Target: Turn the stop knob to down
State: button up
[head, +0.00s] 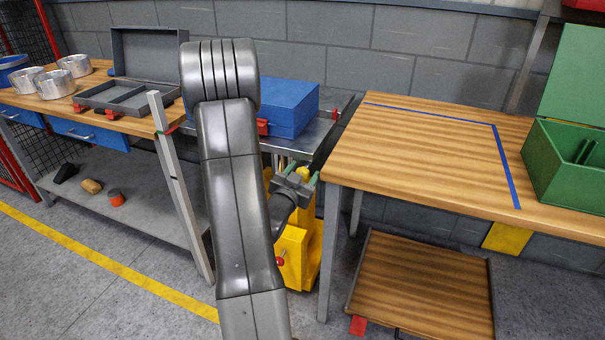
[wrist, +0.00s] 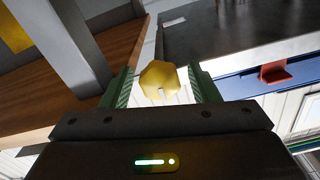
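My gripper (head: 301,174) is in the middle of the head view, beside the upper part of a yellow machine (head: 299,245). Its two green fingers are spread apart. In the wrist view, a yellow faceted piece (wrist: 160,84) with a small pale mark shows between the open fingers (wrist: 163,92). It looks like a knob or post end; I cannot tell whether it is the stop knob, and a gap shows on each side of it. A small red ball-like knob (head: 281,261) is low on the yellow machine. My arm hides part of the machine.
A wooden table (head: 420,150) with blue tape and a green open box (head: 568,180) stand at right. A metal cart with a blue case (head: 290,105) is behind the gripper. A left bench holds a grey open case (head: 140,95) and metal cups (head: 55,83).

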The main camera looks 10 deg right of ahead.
jog(key=c, duration=0.9)
jog(key=shift+o, duration=0.2)
jog(key=shift+n, duration=0.3)
jog(key=n+b, duration=0.1)
jog(key=n, duration=0.2)
jog(key=shift+n, duration=0.4)
jog(key=n, duration=0.9)
jog(key=shift+a, duration=0.1)
jog(key=shift+w+n+p, duration=0.1)
jog(key=shift+n+p, duration=0.55)
jog(key=shift+n, duration=1.65)
